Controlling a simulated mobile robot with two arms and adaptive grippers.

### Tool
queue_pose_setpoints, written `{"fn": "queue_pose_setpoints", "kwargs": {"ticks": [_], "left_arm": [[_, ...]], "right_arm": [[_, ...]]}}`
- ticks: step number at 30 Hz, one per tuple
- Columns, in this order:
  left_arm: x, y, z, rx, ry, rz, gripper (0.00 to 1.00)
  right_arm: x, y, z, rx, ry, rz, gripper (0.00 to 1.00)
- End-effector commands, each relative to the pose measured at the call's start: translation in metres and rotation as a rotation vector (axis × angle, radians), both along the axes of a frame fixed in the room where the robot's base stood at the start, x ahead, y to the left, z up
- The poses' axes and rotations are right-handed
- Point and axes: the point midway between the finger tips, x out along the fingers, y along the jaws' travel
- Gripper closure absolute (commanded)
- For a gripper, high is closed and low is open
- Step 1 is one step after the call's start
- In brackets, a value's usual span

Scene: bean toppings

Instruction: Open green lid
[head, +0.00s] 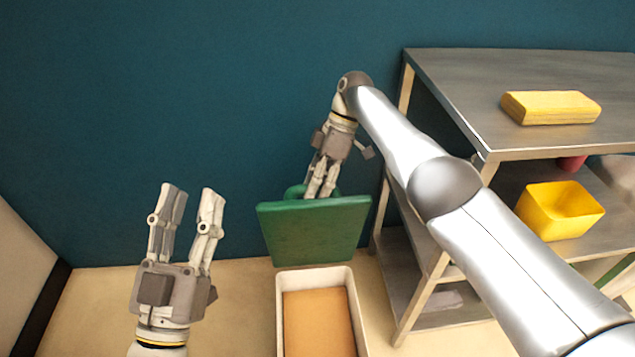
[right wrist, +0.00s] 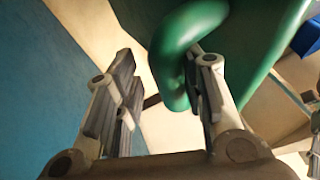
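The green lid (head: 315,232) is tilted up at the far end of a white bin (head: 281,320), whose top is uncovered and shows a brown-orange inside. I cannot tell whether the lid touches the rim. My right gripper (head: 320,192) is behind the lid's upper edge, at its green handle (head: 294,191). In the right wrist view the fingers (right wrist: 165,85) stand apart; the right one is at the loop of the handle (right wrist: 186,40), and the left one is clear of it. My left gripper (head: 188,192) is open and empty, left of the lid.
A metal shelf unit (head: 455,90) stands at the right, with a yellow block (head: 550,107) on top and a yellow container (head: 560,212) on a lower shelf. A blue-green wall (head: 200,80) is behind. The floor (head: 235,310) left of the bin is clear.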

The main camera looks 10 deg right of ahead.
Motion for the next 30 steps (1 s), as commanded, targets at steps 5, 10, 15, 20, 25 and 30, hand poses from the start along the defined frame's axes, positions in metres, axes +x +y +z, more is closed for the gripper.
{"fn": "queue_pose_setpoints", "kwargs": {"ticks": [5, 10, 15, 20, 25, 30], "left_arm": [[0.0, 0.0, 0.0, 0.0, 0.001, 0.0, 0.6], [0.0, 0.001, 0.001, -0.001, -0.002, 0.001, 0.6], [0.0, 0.0, 0.001, -0.001, -0.001, 0.001, 0.6], [0.0, 0.0, 0.001, 0.0, 0.0, 0.001, 0.6], [0.0, 0.0, 0.001, 0.0, 0.0, 0.001, 0.6], [0.0, 0.0, 0.001, 0.0, 0.0, 0.0, 0.6]], "right_arm": [[0.001, -0.001, 0.002, 0.001, -0.002, 0.0, 0.56], [0.001, 0.0, 0.005, 0.003, -0.005, 0.0, 0.56], [0.002, 0.0, 0.026, 0.006, -0.008, 0.002, 0.56], [0.002, 0.0, 0.058, 0.005, -0.008, 0.002, 0.56], [0.002, 0.0, 0.086, 0.002, -0.006, 0.0, 0.56], [0.001, -0.001, 0.1, 0.001, -0.004, 0.0, 0.56]]}}
